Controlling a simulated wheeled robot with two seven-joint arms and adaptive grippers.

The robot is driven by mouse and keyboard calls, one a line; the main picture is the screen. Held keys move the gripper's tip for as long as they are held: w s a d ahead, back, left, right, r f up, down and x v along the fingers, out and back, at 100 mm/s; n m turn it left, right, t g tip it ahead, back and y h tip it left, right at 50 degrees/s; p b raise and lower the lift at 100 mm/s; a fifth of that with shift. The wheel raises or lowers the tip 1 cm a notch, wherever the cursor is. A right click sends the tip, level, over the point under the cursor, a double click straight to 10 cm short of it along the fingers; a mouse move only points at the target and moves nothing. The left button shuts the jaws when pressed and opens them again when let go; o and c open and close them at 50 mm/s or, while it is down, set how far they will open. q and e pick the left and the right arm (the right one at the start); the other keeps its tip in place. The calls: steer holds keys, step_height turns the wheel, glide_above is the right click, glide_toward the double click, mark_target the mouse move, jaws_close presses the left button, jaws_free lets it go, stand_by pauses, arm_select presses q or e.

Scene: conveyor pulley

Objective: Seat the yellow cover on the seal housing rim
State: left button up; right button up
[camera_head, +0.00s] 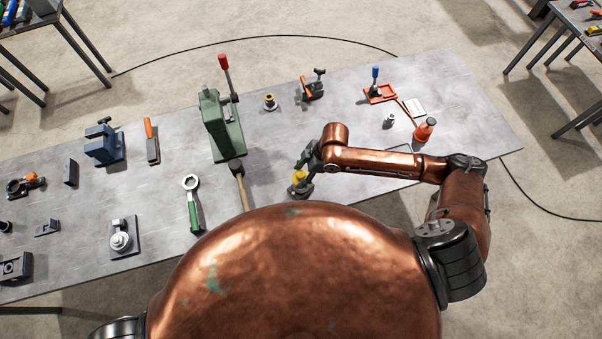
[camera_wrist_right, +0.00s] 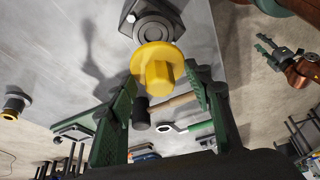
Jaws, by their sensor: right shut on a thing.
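The yellow cover (camera_wrist_right: 158,72), with a round flange and a raised hex-like knob, is between the fingertips of my right gripper (camera_wrist_right: 163,78), which is shut on it. In the head view the yellow cover (camera_head: 298,177) is partly hidden by my right gripper (camera_head: 304,182). The grey round seal housing (camera_wrist_right: 152,27) sits on a dark base just beyond the cover in the wrist view. The cover's flange overlaps its near edge there; I cannot tell whether they touch. My left gripper (camera_wrist_right: 266,45) shows small at the right of the wrist view, apart from the table, its fingers spread and empty.
A hammer (camera_head: 238,178) and a green-handled wrench (camera_head: 193,205) lie left of my right gripper. A green press (camera_head: 215,125) stands behind them. A grey part with a yellow ring (camera_head: 269,102) stands farther back. The table (camera_head: 330,118) is bare between these.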

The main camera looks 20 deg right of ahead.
steer(key=shift+f, duration=0.35)
steer(key=shift+f+b, duration=0.5)
steer(key=shift+f, duration=0.45)
arm_select(q)
steer(key=shift+w+f, duration=0.15)
steer(key=shift+f, duration=0.35)
arm_select(e)
steer(key=shift+f, duration=0.65)
arm_select(q)
steer(key=shift+r, duration=0.15)
steer(key=shift+w+r, duration=0.1)
steer(key=shift+r, duration=0.2)
steer(key=shift+r+p, duration=0.35)
steer(key=shift+p, duration=0.25)
steer(key=shift+f+b, duration=0.5)
arm_select(e)
steer(key=shift+f, duration=1.1)
stand_by(0.4)
arm_select(q)
steer(key=shift+r+p, duration=0.4)
stand_by(0.5)
